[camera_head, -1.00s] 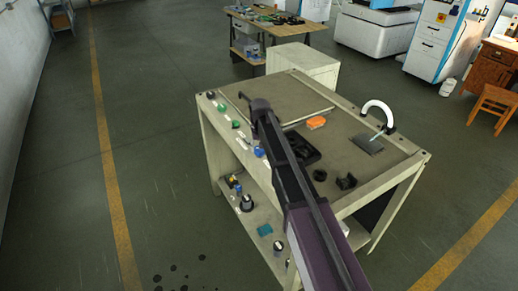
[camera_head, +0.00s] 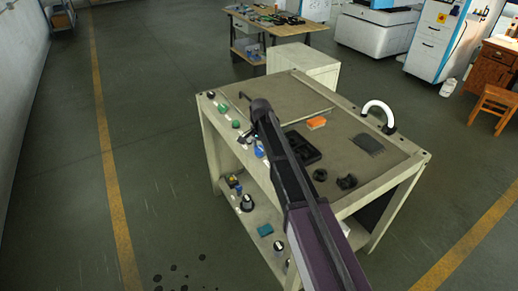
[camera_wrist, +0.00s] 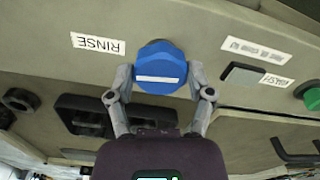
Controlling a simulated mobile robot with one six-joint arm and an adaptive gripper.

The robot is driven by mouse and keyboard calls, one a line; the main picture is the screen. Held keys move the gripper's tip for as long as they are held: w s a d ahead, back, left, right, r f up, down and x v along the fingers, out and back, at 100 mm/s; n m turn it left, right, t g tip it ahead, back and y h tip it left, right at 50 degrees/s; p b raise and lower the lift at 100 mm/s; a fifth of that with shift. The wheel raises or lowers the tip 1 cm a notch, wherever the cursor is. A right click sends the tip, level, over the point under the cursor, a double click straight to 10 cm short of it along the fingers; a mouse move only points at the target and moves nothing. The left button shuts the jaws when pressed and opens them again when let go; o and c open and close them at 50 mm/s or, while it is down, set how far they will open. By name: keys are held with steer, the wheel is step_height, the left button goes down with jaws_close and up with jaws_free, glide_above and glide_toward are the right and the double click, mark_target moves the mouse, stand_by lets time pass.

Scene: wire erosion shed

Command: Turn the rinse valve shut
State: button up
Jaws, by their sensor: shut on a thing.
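The rinse valve is a blue round knob (camera_wrist: 160,66) with a white line across its face, lying nearly level in the wrist view. It sits on the bench's front panel beside an upside-down "RINSE" label (camera_wrist: 97,44). My gripper (camera_wrist: 160,76) is shut on the knob, one finger on each side. In the head view my gripper (camera_head: 250,138) is at the front panel, partly hidden by my arm. A white curved spout (camera_head: 379,111) stands at the bench's right side, above a dark ridged pad (camera_head: 368,145). No stream shows between them.
A dark square piece (camera_wrist: 241,75) and a green knob (camera_wrist: 312,98) lie right of the valve in the wrist view. The bench top (camera_head: 275,97) holds an orange block (camera_head: 316,123) and a black tray (camera_head: 302,148). Open floor lies left of the bench.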

steer(key=shift+s+m, duration=0.2)
steer(key=shift+m, duration=0.4)
steer(key=o, duration=1.1)
steer(key=shift+w, duration=0.1)
steer(key=shift+w, duration=0.1)
